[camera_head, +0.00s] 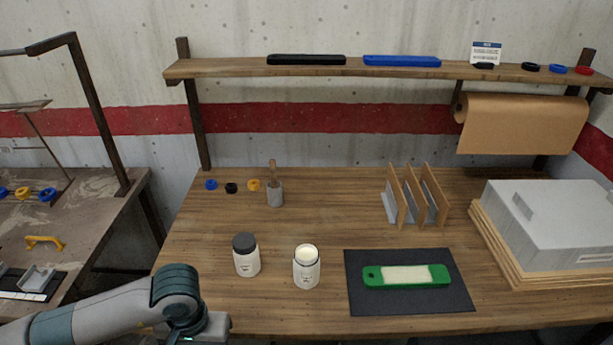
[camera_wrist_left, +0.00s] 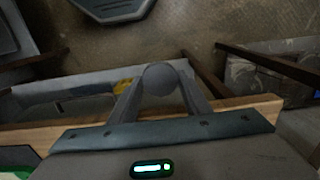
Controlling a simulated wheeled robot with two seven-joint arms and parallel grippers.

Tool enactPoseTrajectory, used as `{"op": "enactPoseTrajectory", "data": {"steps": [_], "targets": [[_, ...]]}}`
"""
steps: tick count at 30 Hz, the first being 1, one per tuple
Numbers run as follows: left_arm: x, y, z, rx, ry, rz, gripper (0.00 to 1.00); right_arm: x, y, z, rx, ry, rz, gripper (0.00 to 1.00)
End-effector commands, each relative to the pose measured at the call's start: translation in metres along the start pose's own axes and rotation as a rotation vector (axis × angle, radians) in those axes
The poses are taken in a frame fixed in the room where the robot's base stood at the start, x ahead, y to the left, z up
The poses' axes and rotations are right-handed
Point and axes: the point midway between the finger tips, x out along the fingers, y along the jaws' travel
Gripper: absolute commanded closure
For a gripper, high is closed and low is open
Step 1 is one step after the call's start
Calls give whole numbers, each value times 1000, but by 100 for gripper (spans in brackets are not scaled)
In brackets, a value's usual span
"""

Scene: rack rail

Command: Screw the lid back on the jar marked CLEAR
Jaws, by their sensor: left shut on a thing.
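An open white jar (camera_head: 306,270) stands upright on the workbench, with pale cream contents at its mouth. A second white jar (camera_head: 247,262) with a dark grey lid (camera_head: 244,242) on it stands to its left. Both labels are too small to read. My left gripper (camera_wrist_left: 160,82) is shut on a round dark grey thing (camera_wrist_left: 160,77), which looks like a lid, near the bench's front edge in the left wrist view. In the head view my left arm comes in at the lower left, in front of the jars, and its fingertips cannot be made out. My right gripper is not in view.
A black mat (camera_head: 360,300) with a green tool (camera_head: 377,275) lies right of the open jar. A grey cup with a brush (camera_head: 275,196), small coloured rings (camera_head: 253,185) and upright dividers (camera_head: 415,200) stand behind. A grey box (camera_head: 550,225) fills the right side.

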Motion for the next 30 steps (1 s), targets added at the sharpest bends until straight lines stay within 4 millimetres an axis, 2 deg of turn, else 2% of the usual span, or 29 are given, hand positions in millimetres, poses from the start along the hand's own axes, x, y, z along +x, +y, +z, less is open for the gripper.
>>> {"op": "enactPoseTrajectory", "data": {"steps": [9, 14, 20, 27, 30], "targets": [[0, 0, 0, 0, 1, 1, 77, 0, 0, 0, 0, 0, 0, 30], [-11, 1, -6, -1, 4, 3, 77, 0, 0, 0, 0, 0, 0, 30], [-48, 2, -21, -6, 6, 7, 77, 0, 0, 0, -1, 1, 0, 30], [-112, 2, -37, -4, 6, 7, 77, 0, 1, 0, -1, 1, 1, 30], [-133, 1, -40, -2, 4, 4, 77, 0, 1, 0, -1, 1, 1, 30]]}}
